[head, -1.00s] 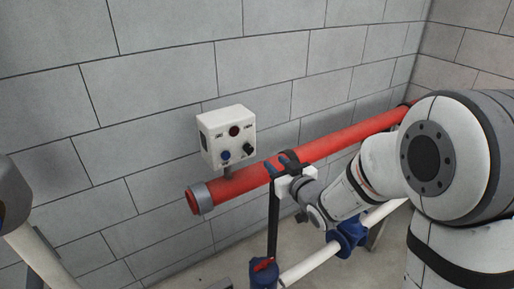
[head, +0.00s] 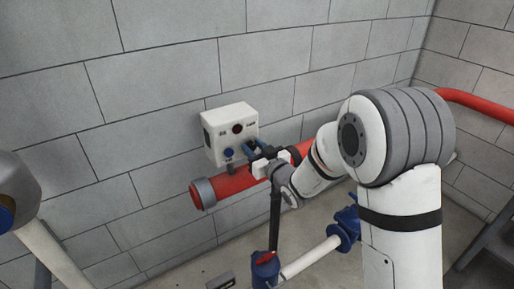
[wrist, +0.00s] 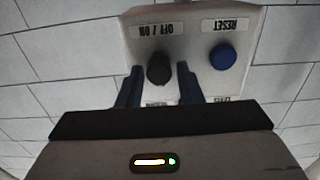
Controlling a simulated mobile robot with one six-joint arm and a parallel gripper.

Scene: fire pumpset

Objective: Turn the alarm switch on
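The white alarm box (head: 230,133) is fixed above the red pipe, against the grey block wall. In the wrist view the box (wrist: 190,36) appears upside down, with a black rotary switch (wrist: 160,69) beside the "OFF / ON" label. My gripper (wrist: 158,82) is open, with one blue finger on each side of the black switch and a visible gap to both. In the head view my gripper (head: 252,150) is at the lower right of the box face and hides the switch.
A blue RESET button (wrist: 222,57) sits beside the switch; in the head view it (head: 228,153) is left of my gripper. A dark red round part (head: 238,129) is higher on the box. The red pipe (head: 233,184) runs just below. A white pipe with blue valves (head: 265,268) is lower down.

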